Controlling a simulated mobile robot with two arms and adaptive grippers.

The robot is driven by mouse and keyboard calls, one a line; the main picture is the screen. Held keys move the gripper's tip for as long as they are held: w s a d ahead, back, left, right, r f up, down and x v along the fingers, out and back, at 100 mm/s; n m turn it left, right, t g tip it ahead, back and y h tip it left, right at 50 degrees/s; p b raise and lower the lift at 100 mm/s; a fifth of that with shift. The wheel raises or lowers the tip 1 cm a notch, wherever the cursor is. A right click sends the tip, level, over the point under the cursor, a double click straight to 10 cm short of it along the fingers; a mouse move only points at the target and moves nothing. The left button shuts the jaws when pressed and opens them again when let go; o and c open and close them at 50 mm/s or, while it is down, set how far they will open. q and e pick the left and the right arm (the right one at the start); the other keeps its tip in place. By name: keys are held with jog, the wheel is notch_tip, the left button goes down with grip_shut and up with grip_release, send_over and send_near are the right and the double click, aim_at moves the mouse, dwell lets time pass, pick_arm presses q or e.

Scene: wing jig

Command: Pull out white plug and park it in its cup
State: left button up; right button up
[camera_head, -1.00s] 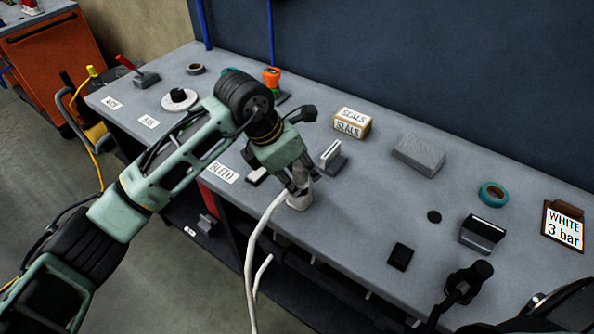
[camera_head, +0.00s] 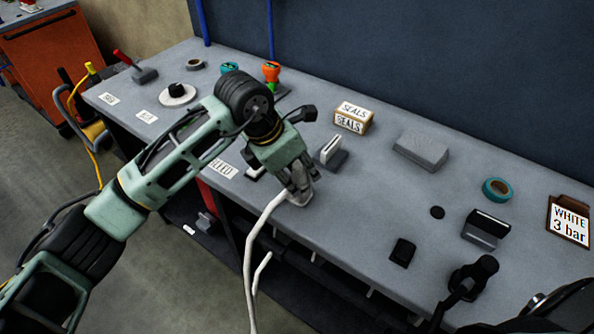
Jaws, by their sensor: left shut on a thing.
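My left gripper (camera_head: 299,187) is shut and points down at the front edge of the grey bench. The white plug is mostly hidden between its fingers. A white hose (camera_head: 258,225) runs from there over the edge and hangs down. A pale piece (camera_head: 298,201) shows just under the fingertips at the bench top; I cannot tell whether it is the plug's end or its cup.
On the bench (camera_head: 365,205), a grey slotted block (camera_head: 331,153) stands close behind the gripper. A SEALS box (camera_head: 352,118), a grey block (camera_head: 421,150), teal tape (camera_head: 496,189) and a WHITE 3 bar sign (camera_head: 568,222) lie farther right.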

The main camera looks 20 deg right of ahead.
pick_arm(q)
jog(key=o, duration=1.2)
jog(key=v, duration=1.2)
